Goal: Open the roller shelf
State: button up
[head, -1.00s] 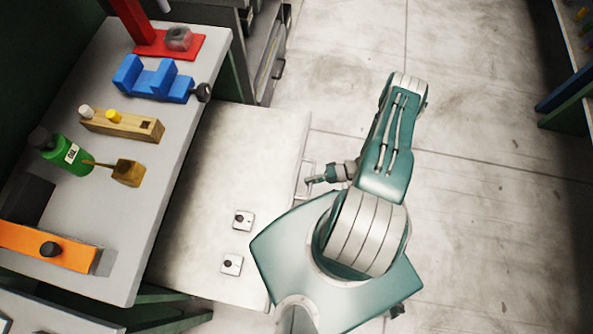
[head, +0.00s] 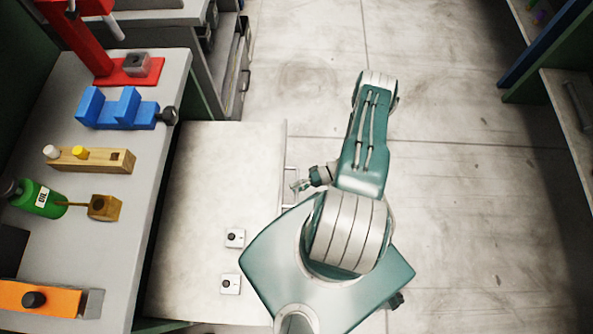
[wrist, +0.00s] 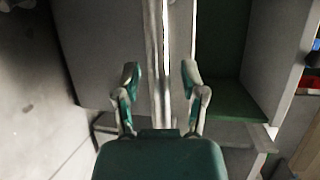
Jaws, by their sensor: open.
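The roller shelf (head: 222,190) is a pale grey slab beside and below the workbench in the head view, extending out past the bench edge. A metal handle (head: 290,171) runs along its right edge. My gripper (head: 300,186) is at that handle, coming from the right. In the wrist view my gripper (wrist: 160,80) is open, its two fingers apart. A pale upright bar (wrist: 156,50) shows between the fingers; I cannot tell whether either finger touches it. Two small white blocks with black knobs (head: 235,238) sit on the slab.
The workbench (head: 165,75) at left holds a red press (head: 128,72), a blue fixture (head: 118,108), a wooden block (head: 95,160), a green oil bottle (head: 38,198) and an orange tool (head: 40,298). Shelving (head: 575,140) stands far right. The floor (head: 440,180) between is clear.

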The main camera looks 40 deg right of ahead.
jog(key=shift+d, duration=0.1)
jog(key=v, duration=1.2)
jog(key=shift+f, duration=0.1)
